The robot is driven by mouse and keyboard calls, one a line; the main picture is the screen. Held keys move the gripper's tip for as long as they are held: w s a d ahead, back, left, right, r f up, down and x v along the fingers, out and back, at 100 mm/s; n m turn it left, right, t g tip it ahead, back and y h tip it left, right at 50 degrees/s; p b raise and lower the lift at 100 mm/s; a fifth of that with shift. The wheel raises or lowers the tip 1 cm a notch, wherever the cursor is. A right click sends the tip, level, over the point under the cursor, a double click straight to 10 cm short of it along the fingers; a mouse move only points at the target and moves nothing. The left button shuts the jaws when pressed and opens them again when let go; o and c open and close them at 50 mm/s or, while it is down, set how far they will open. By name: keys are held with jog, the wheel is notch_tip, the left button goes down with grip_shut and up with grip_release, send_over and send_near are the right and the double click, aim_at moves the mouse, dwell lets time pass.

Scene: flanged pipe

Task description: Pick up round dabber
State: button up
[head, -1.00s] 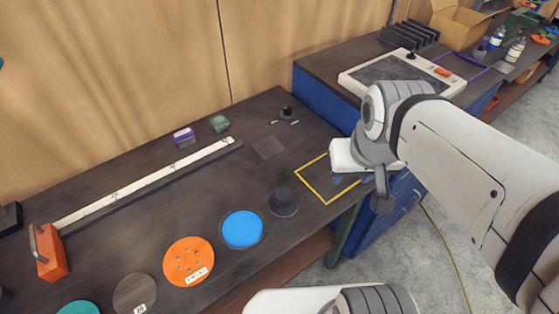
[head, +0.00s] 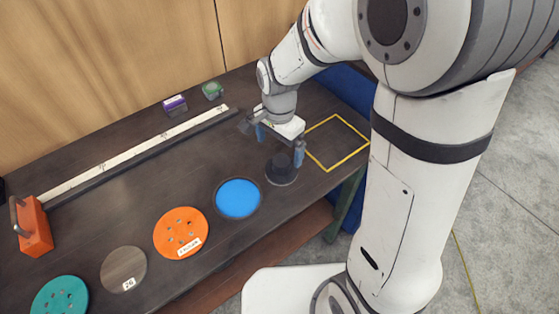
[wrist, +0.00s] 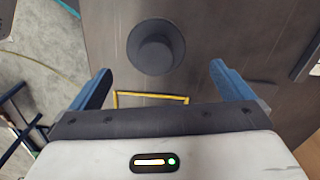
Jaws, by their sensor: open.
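A dark grey, hat-shaped round piece, which looks like the round dabber (head: 282,170), stands upright on the dark bench, right of the blue disc. In the wrist view the dabber (wrist: 156,46) is seen from above as a wide flange with a raised round middle, beyond the fingertips and roughly centred between them. My gripper (head: 280,143) is open and empty above and just behind the dabber, its blue fingers on either side. In the wrist view my gripper (wrist: 162,71) has nothing between its fingers but bench and part of the yellow outline.
A blue disc in a dark dish (head: 238,198), an orange holed disc (head: 181,233), a grey-brown disc (head: 123,269) and a teal disc (head: 60,298) line the front. A yellow square outline (head: 336,117) on the right is empty. A long white rule (head: 130,157) lies behind.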

aim_at(282, 161)
jog(key=f, duration=0.5)
jog(key=f+p, duration=0.1)
jog(key=f, duration=0.1)
jog(key=shift+s+d+f, duration=0.15)
jog(key=shift+d+f, duration=0.05)
jog(key=shift+d, duration=0.15)
jog(key=c, duration=1)
jog(key=shift+r, duration=0.15)
notch_tip(282, 161, up, 10)
jog(key=shift+f+b, duration=0.1)
jog(key=shift+b, duration=0.2)
